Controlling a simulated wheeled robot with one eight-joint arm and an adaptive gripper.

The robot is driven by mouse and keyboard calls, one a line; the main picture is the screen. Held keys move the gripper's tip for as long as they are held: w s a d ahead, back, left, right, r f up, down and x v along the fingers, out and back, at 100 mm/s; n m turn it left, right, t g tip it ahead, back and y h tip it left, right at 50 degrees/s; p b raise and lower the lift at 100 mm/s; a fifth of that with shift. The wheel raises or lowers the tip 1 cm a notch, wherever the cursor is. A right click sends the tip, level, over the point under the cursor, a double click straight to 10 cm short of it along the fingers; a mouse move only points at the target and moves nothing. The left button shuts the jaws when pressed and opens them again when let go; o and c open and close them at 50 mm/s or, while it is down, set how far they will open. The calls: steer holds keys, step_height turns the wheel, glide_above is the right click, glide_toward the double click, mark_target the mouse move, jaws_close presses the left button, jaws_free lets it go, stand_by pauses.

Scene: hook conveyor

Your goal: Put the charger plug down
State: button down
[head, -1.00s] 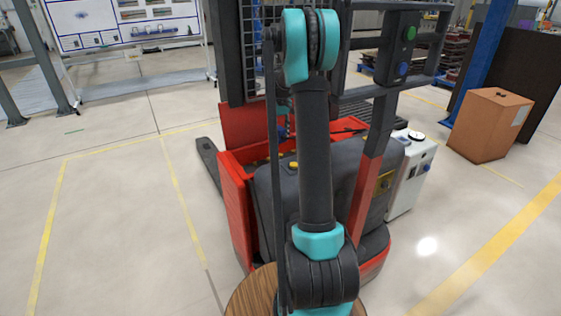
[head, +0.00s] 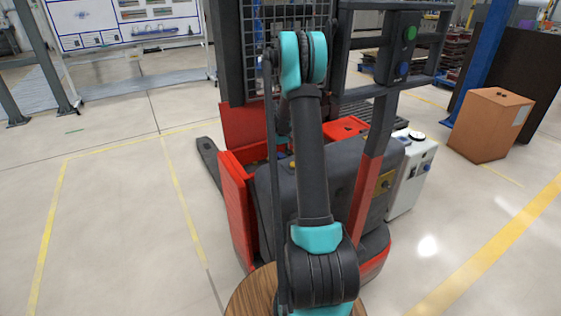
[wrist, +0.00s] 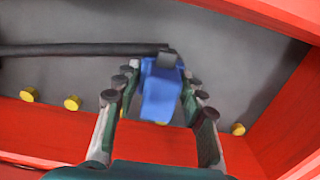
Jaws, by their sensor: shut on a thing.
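The charger plug (wrist: 160,96) is a blue block with a dark grey end, seen in the middle of the wrist view. My gripper (wrist: 160,82) has its two fingers on either side of the plug and is shut on it. A thick dark cable (wrist: 80,49) runs in from the left to the plug's far end. The plug is over the red and grey truck body; whether it touches a surface is unclear. In the head view my arm hides most of the gripper and the plug.
The red and black pallet truck (head: 240,200) stands ahead, with a mesh guard and uprights. Several yellow knobs (wrist: 71,103) show on its red ledge. A white cabinet (head: 408,180) stands at its right. A round wooden top (head: 250,296) is in front. Floor at left is clear.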

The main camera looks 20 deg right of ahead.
steer(key=shift+f, duration=0.55)
steer(key=c, duration=0.9)
jaws_free()
step_height(320, 180, up, 13)
steer(key=shift+r, duration=0.1)
